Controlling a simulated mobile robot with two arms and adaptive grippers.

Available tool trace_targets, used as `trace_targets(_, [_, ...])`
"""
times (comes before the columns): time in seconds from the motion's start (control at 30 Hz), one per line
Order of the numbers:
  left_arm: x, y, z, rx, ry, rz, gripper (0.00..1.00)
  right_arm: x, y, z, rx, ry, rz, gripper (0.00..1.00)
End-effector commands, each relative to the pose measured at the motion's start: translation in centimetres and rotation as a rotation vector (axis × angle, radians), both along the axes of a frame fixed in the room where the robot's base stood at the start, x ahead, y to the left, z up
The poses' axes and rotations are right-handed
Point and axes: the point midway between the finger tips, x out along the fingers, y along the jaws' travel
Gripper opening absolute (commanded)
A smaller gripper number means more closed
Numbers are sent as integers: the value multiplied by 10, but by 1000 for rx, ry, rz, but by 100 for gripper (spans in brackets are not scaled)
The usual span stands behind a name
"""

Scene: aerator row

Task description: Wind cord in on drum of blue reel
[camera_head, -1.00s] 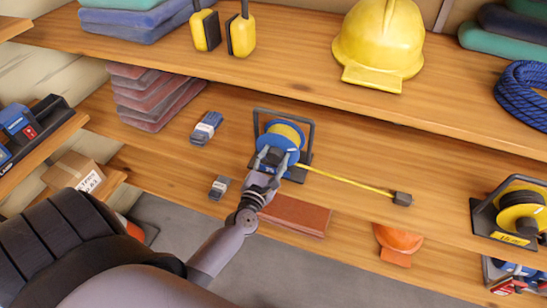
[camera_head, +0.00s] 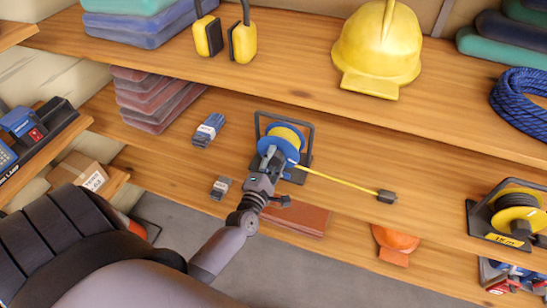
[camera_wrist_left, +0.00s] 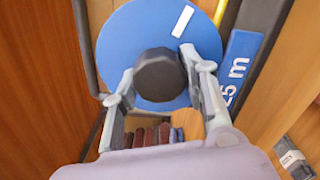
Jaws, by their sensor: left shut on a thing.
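The blue reel (camera_head: 277,147) stands in a dark frame on the middle shelf, with yellow cord wound on its drum. The yellow cord (camera_head: 340,181) runs out to the right along the shelf to a dark end block (camera_head: 386,196). My left gripper (camera_head: 270,158) is at the front of the reel. In the left wrist view the blue disc (camera_wrist_left: 120,45) fills the top, with a white mark on it. The gripper's fingers (camera_wrist_left: 160,85) are shut on the dark crank knob (camera_wrist_left: 159,74) of the reel. My right gripper is not in view.
Another reel with yellow drum (camera_head: 518,213) stands at the right. A yellow hard hat (camera_head: 378,48) and ear defenders (camera_head: 243,41) are on the upper shelf. Small grey-blue packs (camera_head: 208,130) lie left of the reel. The shelf around the cord is clear.

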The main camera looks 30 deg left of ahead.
Motion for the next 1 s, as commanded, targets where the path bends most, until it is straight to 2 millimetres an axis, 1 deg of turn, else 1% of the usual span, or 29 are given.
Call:
trace_targets(0.03, [0,0,2,43,10,0,12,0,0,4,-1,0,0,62])
trace_targets(1.0, [0,-1,5,938,226,0,12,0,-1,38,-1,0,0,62])
